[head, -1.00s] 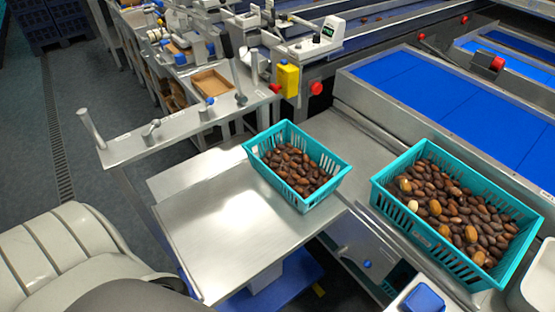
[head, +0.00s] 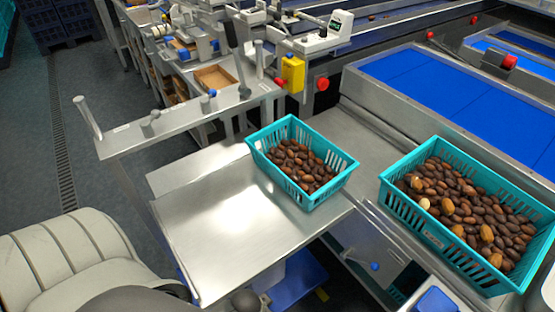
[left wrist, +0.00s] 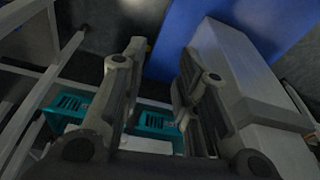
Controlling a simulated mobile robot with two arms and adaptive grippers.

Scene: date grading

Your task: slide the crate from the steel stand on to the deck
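The smaller teal crate (head: 312,190), full of brown dates, stands upright at the far right of the shiny steel stand (head: 215,245). It sits close to where the stand meets the grey steel deck (head: 355,145); whether its base crosses that edge I cannot tell. My left gripper (left wrist: 158,95) shows in the left wrist view with its two fingers apart and nothing between them. Teal crate parts (left wrist: 155,122) show beyond the fingers, apart from them as far as I can see. Neither gripper shows clearly in the head view.
A larger teal crate (head: 400,208) with brown and some yellowish dates stands on the right. A blue belt (head: 440,90) runs behind it. A steel rail with upright posts (head: 88,118) borders the stand's far side. A yellow box with a red button (head: 292,75) is behind the small crate.

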